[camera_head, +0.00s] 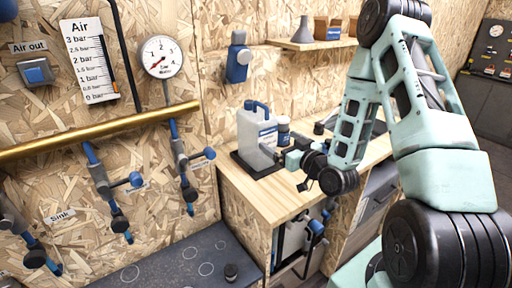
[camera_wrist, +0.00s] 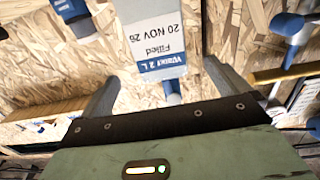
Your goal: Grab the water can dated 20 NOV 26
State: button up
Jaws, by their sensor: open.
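The water can (camera_head: 250,132) is a whitish jug with a blue handle and cap, standing upright on a dark tray (camera_head: 243,163) on the wooden counter. In the wrist view the water can (camera_wrist: 150,20) shows its label upside down, reading "Water 2 L, Filled, 20 NOV 26". My gripper (camera_wrist: 163,72) is open, with one finger on each side of the label in the picture. I cannot tell whether the fingers touch the can. In the head view my gripper (camera_head: 284,157) is beside the can's lower right side, partly hidden by my wrist.
A shelf (camera_head: 312,44) with a funnel and boxes hangs above. A brass pipe (camera_head: 100,132), gauge (camera_head: 162,57) and blue-handled valves (camera_head: 185,165) line the left wall. Free counter lies in front (camera_head: 270,197).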

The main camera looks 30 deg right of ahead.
aim_at(268, 133)
jog(key=shift+w+f+b, duration=0.25)
jog(key=shift+w+b, duration=0.7)
jog(key=shift+b, duration=2.15)
jog(key=w+p, duration=0.1)
jog(key=w, duration=0.1)
jog(key=w+p, duration=0.1)
jog(key=shift+w+a+r, duration=0.1)
jog(key=shift+w+r, duration=0.25)
jog(key=w+p, duration=0.2)
jog(key=w, duration=0.3)
jog(key=shift+w+a+r, duration=0.1)
jog(key=shift+w, duration=0.6)
jog(key=c, duration=1.1)
